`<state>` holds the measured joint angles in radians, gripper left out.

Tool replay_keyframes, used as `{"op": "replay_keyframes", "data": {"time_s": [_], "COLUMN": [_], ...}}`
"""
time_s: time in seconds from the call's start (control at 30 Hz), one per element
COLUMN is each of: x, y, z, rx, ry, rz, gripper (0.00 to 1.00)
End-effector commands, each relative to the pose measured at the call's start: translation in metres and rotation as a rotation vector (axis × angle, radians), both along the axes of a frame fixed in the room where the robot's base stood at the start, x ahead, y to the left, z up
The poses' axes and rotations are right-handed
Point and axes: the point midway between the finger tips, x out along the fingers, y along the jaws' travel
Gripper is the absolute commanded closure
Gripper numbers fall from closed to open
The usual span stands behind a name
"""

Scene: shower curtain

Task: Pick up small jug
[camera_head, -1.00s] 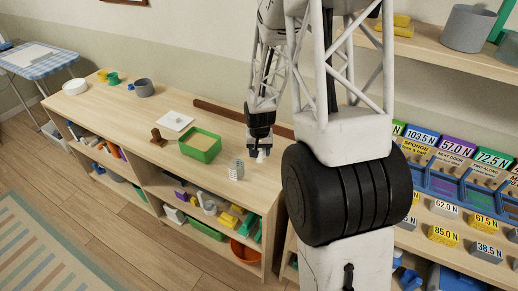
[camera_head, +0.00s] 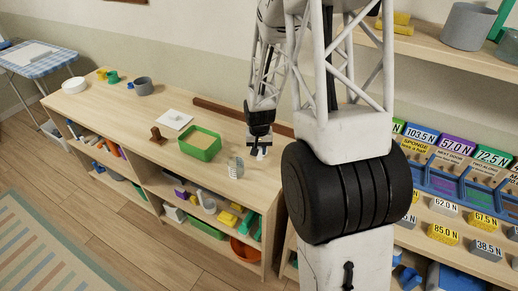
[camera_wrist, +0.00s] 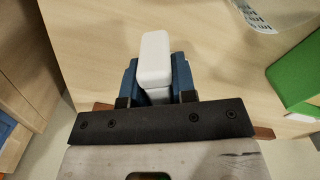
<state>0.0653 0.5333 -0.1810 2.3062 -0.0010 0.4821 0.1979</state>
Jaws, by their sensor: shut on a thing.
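My gripper (camera_wrist: 157,85) is shut on a small white thing with a rounded, box-like top (camera_wrist: 155,58), which I take to be the small jug. Its sides lie between the two blue fingers in the wrist view, and no handle or spout can be made out. In the head view my gripper (camera_head: 259,144) is at the right end of the wooden counter, with the small jug (camera_head: 262,152) showing white at its tip. I cannot tell whether the jug's base touches the counter.
A clear ridged cup (camera_head: 236,167) stands close by on the counter (camera_head: 130,115). A green tray (camera_head: 200,153), a white square dish (camera_head: 174,120) and a brown stamp-like piece (camera_head: 158,135) lie to the left. Shelves with labelled blocks (camera_head: 443,235) are at the right.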

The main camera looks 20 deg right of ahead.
Motion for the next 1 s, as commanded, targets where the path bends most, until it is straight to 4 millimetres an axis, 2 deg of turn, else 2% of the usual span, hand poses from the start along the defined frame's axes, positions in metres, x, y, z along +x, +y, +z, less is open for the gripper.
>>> {"op": "replay_keyframes", "data": {"time_s": [0.37,0.6,1.0], "x": [0.0,0.0,-0.057], "y": [0.0,0.0,0.004], "z": [0.015,0.037,0.041], "rx": [0.0,0.001,0.0], "ry": [-0.002,-0.001,0.0], "rz": [0.0,0.0,0.0], "gripper": [1.0,1.0,1.0]}}
